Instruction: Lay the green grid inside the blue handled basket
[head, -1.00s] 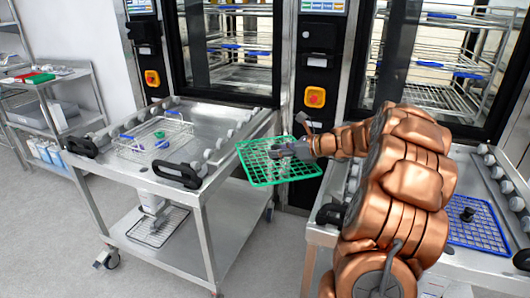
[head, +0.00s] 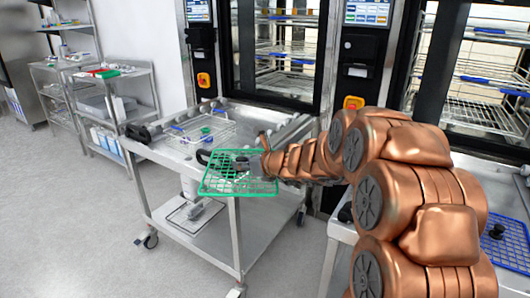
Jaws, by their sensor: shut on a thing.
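My gripper is shut on the grid's far edge region; the fingertips are small and hard to make out. The wire basket with blue handles (head: 227,131) stands on the left cart's top, beyond and to the left of the grid. Small green and purple things (head: 206,131) lie inside it.
A blue grid (head: 507,243) lies on the right cart. Washers (head: 290,50) stand behind. Shelving (head: 123,90) is at the left. Floor at front left is clear.

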